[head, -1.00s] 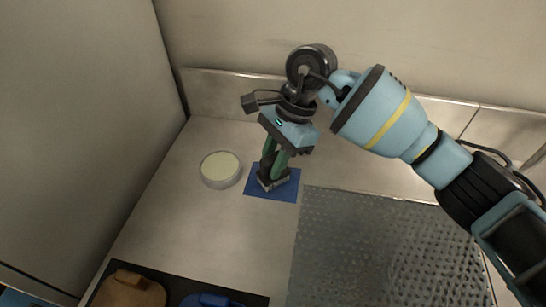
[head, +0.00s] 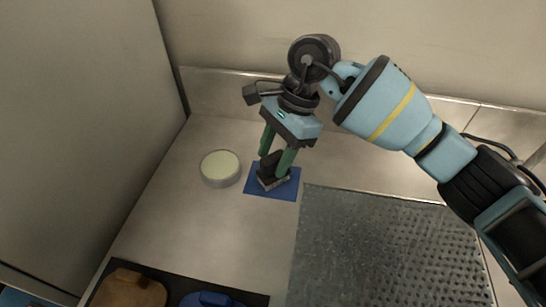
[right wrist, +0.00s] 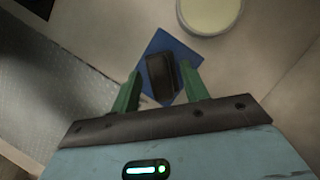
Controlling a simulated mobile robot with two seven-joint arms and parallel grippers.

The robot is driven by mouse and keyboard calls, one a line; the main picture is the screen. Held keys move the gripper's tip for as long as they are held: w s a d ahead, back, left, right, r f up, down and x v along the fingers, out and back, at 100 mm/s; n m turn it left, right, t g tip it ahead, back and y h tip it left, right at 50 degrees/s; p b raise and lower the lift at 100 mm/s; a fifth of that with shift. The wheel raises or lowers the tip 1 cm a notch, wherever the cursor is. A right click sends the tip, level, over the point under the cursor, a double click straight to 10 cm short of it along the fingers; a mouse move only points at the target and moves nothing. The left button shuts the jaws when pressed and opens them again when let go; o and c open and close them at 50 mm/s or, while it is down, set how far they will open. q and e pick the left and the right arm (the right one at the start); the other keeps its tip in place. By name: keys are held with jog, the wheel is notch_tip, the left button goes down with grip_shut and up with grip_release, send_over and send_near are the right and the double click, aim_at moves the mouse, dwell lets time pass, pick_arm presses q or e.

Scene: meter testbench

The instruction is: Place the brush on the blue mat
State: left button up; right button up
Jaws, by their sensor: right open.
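The brush (head: 272,172), with a dark handle block and a paler base, rests on the blue mat (head: 288,191). In the right wrist view the dark brush (right wrist: 161,76) lies on the blue mat (right wrist: 185,53), between the finger lines. My right gripper (head: 274,163) is open, its green fingers apart around and just above the brush. In the right wrist view the open fingers (right wrist: 160,88) show a gap on either side of the brush. My left gripper is not in view.
A round pale-topped tin (head: 220,168) stands left of the mat. A perforated metal plate (head: 390,250) lies to the right. A dark tray (head: 255,299) with brown and blue items is at the front. A wall panel rises at left.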

jog(key=v, duration=1)
jog(key=shift+r+b, duration=0.4)
jog(key=shift+b, duration=0.05)
jog(key=shift+d, duration=0.15)
